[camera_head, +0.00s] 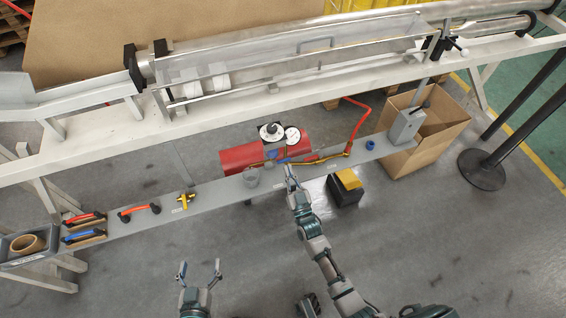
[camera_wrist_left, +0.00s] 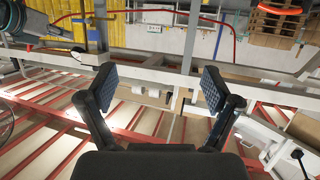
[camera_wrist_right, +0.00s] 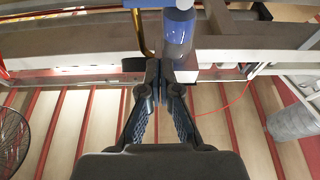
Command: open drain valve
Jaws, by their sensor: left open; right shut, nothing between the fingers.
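A red tank (camera_head: 238,158) with a round gauge (camera_head: 292,135) stands behind the grey shelf. In the right wrist view the shut fingertips (camera_wrist_right: 164,72) are close below a blue cylindrical part (camera_wrist_right: 178,30), beside a brass-coloured pipe (camera_wrist_right: 144,30). I cannot tell whether they touch it. My left gripper (camera_head: 200,270) is open and empty in front of the shelf; its spread fingers show in the left wrist view (camera_wrist_left: 158,88).
A cardboard box (camera_head: 440,130) and a yellow-black case (camera_head: 346,187) stand right. Floor around my left gripper is clear.

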